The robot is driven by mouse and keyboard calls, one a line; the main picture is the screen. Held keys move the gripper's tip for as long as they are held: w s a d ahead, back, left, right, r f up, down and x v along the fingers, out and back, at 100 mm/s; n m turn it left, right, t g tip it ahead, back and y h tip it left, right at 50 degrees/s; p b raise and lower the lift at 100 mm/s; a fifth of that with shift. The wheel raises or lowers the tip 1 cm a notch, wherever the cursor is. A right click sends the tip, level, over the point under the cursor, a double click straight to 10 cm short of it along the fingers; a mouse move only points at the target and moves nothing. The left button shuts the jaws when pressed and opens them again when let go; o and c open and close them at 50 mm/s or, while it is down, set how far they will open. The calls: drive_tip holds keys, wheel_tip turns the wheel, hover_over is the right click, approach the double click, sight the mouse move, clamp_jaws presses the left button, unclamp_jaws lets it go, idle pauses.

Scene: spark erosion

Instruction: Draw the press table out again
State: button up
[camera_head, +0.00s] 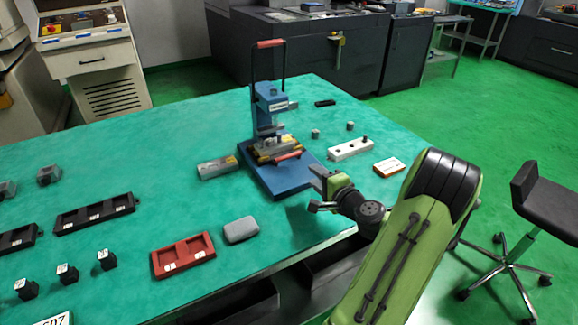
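A blue press (271,105) stands upright on the green work table, with a red-ended lever bent over its top. Its press table (268,147) sits low at the column, above the blue base plate (280,183). A red bar handle (288,155) shows at the front of the press table. Whether the press table is fully in under the ram is too small to tell. My gripper (314,192) is at the right front of the base plate, apart from the red handle. Its fingers look spread and nothing shows between them.
A grey block (217,167) lies left of the press. A white strip with dark knobs (351,149) and an orange-and-white box (389,167) lie to the right. A grey rounded block (241,230) and a red tray (183,255) lie in front. A stool (545,200) stands right of the table.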

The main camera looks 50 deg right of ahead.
sight(290, 157)
drive_tip(key=b+x, duration=0.1)
drive_tip(key=x, duration=1.3)
drive_tip(key=shift+w, duration=0.2)
clamp_jaws()
